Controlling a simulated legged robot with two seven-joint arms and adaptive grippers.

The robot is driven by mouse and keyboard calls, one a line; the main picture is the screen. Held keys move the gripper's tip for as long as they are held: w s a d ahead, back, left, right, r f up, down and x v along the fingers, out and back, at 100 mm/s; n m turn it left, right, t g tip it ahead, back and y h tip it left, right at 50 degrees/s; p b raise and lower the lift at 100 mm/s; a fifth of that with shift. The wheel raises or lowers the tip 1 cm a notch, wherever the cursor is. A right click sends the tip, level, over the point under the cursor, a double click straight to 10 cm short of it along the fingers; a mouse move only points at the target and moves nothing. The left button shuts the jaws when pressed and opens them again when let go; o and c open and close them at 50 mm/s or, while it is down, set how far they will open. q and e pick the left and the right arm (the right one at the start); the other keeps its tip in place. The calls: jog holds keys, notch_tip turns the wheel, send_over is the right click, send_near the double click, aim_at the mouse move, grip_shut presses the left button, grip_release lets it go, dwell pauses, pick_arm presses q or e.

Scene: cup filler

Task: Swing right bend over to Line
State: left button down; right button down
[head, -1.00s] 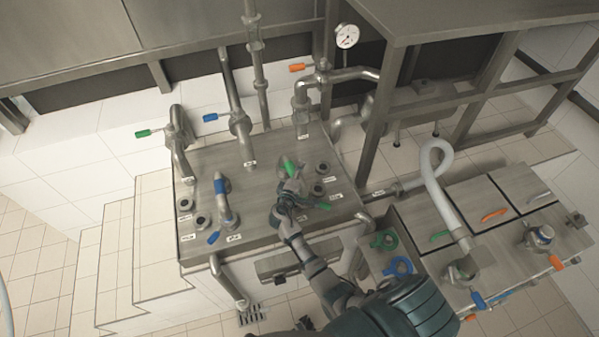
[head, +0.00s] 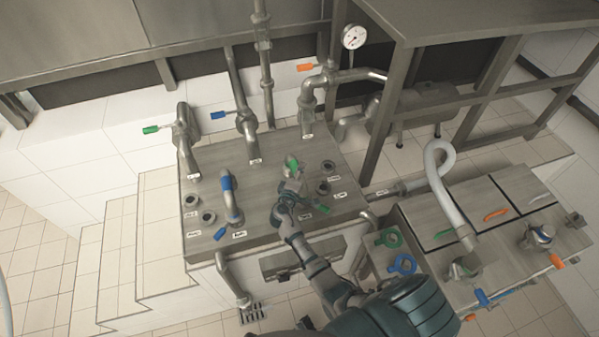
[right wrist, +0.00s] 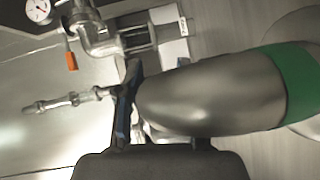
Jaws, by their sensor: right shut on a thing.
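The right bend (head: 291,177), a grey metal pipe with a green band, stands on the right half of the steel panel (head: 262,208). My right gripper (head: 284,208) is shut on it, coming from the front. In the right wrist view the bend's grey body (right wrist: 205,100) and green band (right wrist: 290,88) fill the right side, close to the finger (right wrist: 127,108). Two round ports (head: 328,167) (head: 323,188) with small white labels lie to the right of the bend. The label text is too small to read surely. The bend's lower end is hidden by my gripper. My left gripper is not in view.
A second bend with a blue band (head: 229,186) stands on the panel's left half. Fixed pipes (head: 307,108) with coloured handles rise at the back, with a gauge (head: 355,37). A steel frame stands behind right. A filler unit (head: 470,215) with a hose is at right.

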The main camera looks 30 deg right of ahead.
jog(key=shift+r, duration=0.2)
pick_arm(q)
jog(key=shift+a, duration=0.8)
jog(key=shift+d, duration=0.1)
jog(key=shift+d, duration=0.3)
pick_arm(e)
jog(key=c, duration=0.7)
grip_release()
jog(key=shift+f, duration=0.1)
jog(key=shift+v, duration=1)
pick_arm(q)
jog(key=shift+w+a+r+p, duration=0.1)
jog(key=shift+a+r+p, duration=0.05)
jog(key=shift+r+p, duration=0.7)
pick_arm(e)
jog(key=w+a+v, duration=0.2)
jog(key=v, duration=1.6)
